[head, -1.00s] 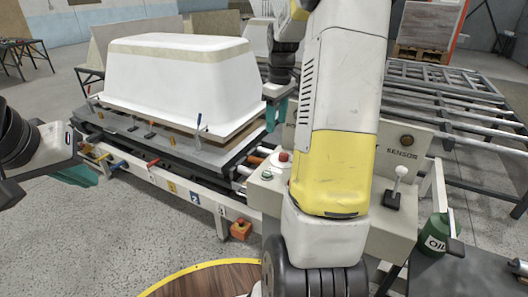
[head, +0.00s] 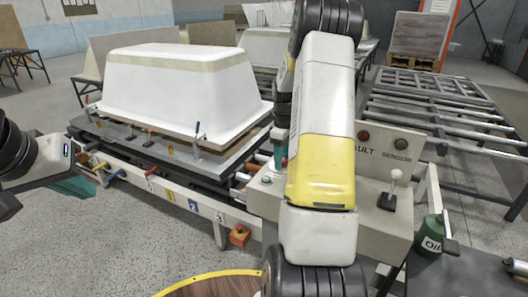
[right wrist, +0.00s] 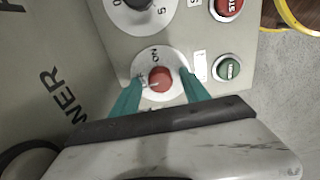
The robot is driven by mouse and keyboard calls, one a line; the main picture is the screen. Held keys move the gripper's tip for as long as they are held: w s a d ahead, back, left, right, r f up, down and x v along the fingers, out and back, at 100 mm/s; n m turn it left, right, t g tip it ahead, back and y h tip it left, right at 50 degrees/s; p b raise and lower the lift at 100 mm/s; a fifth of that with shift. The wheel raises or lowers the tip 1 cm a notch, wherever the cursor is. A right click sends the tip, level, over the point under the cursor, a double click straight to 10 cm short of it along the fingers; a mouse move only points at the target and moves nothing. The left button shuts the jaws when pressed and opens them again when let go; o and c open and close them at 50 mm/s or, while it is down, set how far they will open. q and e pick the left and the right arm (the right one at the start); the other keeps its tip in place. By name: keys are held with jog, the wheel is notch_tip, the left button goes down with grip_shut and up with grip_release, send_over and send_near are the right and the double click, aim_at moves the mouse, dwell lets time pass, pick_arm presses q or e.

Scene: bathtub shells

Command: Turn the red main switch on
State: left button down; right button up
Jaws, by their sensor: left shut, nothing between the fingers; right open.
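The red main switch (right wrist: 160,79) is a round red knob on a white disc marked "ON" on the grey control panel (right wrist: 112,38). In the right wrist view my right gripper (right wrist: 160,95) is open, with one teal finger on each side of the knob; whether they touch it I cannot tell. In the head view my right gripper (head: 278,150) is mostly hidden behind my own arm, and the switch cannot be made out. My left gripper (head: 75,188) is shut and empty at the left, away from the panel.
A red button (right wrist: 229,6) and a green button (right wrist: 228,68) sit close to the switch, with a black dial (right wrist: 139,8) beside them. A joystick (head: 393,184) stands on the console. A white bathtub shell (head: 175,85) rests on the rig at left.

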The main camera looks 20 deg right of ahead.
grip_shut()
